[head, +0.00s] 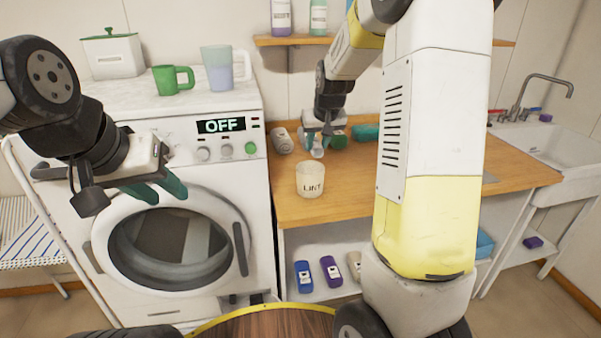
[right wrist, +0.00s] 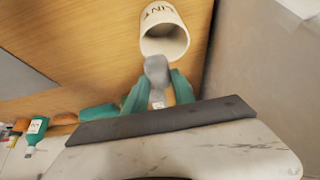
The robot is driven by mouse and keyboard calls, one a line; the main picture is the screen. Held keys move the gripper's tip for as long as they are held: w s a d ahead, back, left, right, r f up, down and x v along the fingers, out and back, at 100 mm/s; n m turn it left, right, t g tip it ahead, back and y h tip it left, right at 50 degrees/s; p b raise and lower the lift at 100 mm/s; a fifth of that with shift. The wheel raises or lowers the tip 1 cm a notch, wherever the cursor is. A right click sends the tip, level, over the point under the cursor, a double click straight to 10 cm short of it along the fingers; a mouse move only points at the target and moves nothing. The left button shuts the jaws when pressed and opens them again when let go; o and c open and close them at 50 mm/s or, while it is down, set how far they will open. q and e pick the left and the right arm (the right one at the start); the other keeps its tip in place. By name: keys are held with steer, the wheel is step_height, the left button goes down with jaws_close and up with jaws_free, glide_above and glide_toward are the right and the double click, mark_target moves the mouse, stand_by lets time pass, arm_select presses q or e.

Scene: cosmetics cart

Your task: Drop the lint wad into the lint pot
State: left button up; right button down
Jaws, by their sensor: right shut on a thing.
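The lint pot (head: 310,182), a white cup marked LINT, stands upright on the wooden counter; in the right wrist view its open mouth (right wrist: 166,42) shows just beyond my fingers. My right gripper (right wrist: 157,88) is shut on the grey lint wad (right wrist: 157,70), which sticks out past the teal fingertips. In the right wrist view the wad overlaps the near rim of the pot; I cannot tell if they touch. In the head view my right gripper (head: 324,140) is behind and above the pot. My left gripper (head: 160,190) is open and empty in front of the washer.
A sink (head: 555,150) is at the right.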

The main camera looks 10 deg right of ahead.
steer(key=c, duration=0.9)
jaws_free()
steer(key=shift+c, duration=0.2)
steer(key=shift+r, duration=0.1)
steer(key=v, duration=0.7)
steer(key=shift+s+r, duration=0.2)
steer(key=shift+r, duration=0.05)
